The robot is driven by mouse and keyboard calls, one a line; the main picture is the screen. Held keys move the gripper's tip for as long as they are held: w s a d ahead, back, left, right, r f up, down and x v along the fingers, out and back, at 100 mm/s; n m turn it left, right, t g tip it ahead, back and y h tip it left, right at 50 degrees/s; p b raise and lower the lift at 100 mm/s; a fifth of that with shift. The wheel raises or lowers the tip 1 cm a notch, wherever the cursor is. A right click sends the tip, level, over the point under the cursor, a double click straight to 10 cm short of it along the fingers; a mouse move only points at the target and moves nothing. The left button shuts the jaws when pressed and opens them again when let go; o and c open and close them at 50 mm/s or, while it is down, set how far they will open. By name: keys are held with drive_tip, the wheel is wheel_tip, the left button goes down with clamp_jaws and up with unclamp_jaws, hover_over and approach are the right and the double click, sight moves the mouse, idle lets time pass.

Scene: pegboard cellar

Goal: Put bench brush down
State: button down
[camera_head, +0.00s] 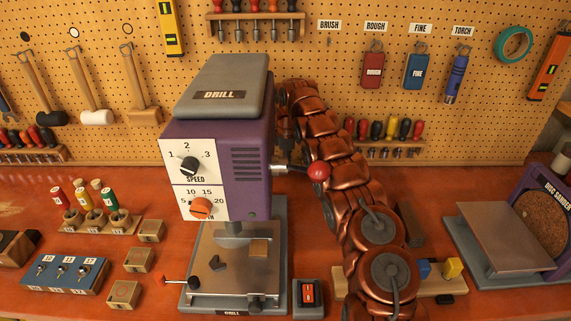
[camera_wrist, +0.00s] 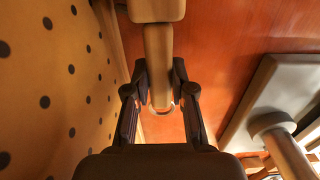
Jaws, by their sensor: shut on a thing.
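In the wrist view, my gripper (camera_wrist: 160,88) is shut on the wooden handle of the bench brush (camera_wrist: 158,50). The handle lies between the two dark fingers, with a metal ring at its near end. A wider wooden part shows at the top edge; the bristles are not visible. The red-orange bench top (camera_wrist: 215,45) shows beyond the brush; I cannot tell whether the brush touches it. In the head view, my arm reaches behind the purple drill press (camera_head: 230,150), which hides my gripper and the brush. The BRUSH label (camera_head: 329,25) is above an empty hook.
The pegboard (camera_wrist: 60,90) is close on the left in the wrist view, and the drill's grey base (camera_wrist: 265,90) is on the right. A disc sander (camera_head: 540,225) stands at the right. Small blocks and a switch box (camera_head: 308,297) surround the drill.

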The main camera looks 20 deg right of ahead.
drive_tip(key=shift+f+p, duration=0.5)
drive_tip(key=shift+f, duration=0.1)
drive_tip(key=c, duration=1)
unclamp_jaws()
wheel_tip(320, 180, up, 10)
drive_tip(key=p, duration=0.3)
drive_tip(key=shift+w+a, duration=0.1)
drive_tip(key=shift+r, duration=1)
